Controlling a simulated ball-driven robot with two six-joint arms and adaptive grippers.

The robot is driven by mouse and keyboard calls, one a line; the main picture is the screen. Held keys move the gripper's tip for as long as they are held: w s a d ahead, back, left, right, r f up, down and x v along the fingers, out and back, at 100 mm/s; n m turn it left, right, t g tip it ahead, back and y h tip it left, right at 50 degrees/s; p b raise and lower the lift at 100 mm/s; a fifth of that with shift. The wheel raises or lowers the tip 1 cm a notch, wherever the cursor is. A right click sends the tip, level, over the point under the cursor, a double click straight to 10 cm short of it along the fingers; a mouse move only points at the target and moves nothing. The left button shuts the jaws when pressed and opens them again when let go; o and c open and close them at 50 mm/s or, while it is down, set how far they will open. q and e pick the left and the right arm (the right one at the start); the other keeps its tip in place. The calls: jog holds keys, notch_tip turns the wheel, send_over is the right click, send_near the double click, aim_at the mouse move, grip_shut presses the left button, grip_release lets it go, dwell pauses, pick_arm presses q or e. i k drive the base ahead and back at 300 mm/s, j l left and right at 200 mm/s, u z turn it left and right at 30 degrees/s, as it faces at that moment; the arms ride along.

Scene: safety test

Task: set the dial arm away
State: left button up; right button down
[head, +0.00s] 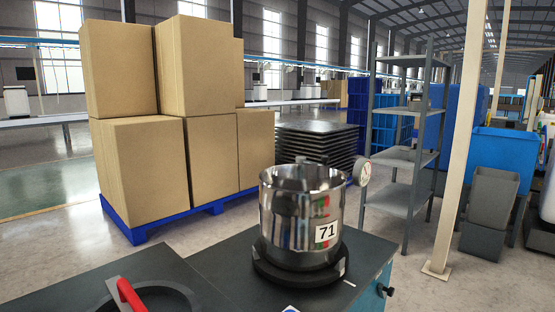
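A small round dial (361,172) with a pale face stands just right of the rim of a shiny steel pot (285,225). A short dark piece shows between the dial and the pot; how the dial is mounted is hidden behind the pot. The pot is open at the top, carries a white label reading 71, and stands upright on a round black base (265,270). The base sits on a dark worktop (215,293). Neither of my grippers is in view.
A red handle (130,296) stands over a dark round recess or disc at the lower left. A dark knob (385,290) sticks out at the worktop's right side. Beyond are boxes (145,165) on a blue pallet, grey shelves (405,158) and a cream post (462,150).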

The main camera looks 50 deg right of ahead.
aim_at(362, 172)
jog(key=l+u, duration=0.1)
jog(key=l, duration=0.35)
jog(key=k+l, duration=0.1)
jog(key=l, duration=0.3)
jog(key=k+l+u, duration=0.15)
jog(key=l, duration=0.3)
jog(key=l+u, duration=0.1)
jog(key=l, duration=0.35)
jog(key=k+l+u, duration=0.1)
jog(key=l, duration=0.3)
jog(key=k+l, duration=0.15)
jog(key=l, duration=0.25)
jog(key=k+l+u, duration=0.15)
jog(key=l, duration=0.25)
jog(key=k+l+u, duration=0.1)
jog(key=l, duration=0.3)
jog(key=k+l, duration=0.15)
jog(key=l, duration=0.25)
jog(key=k+l, duration=0.1)
jog(key=l, duration=0.3)
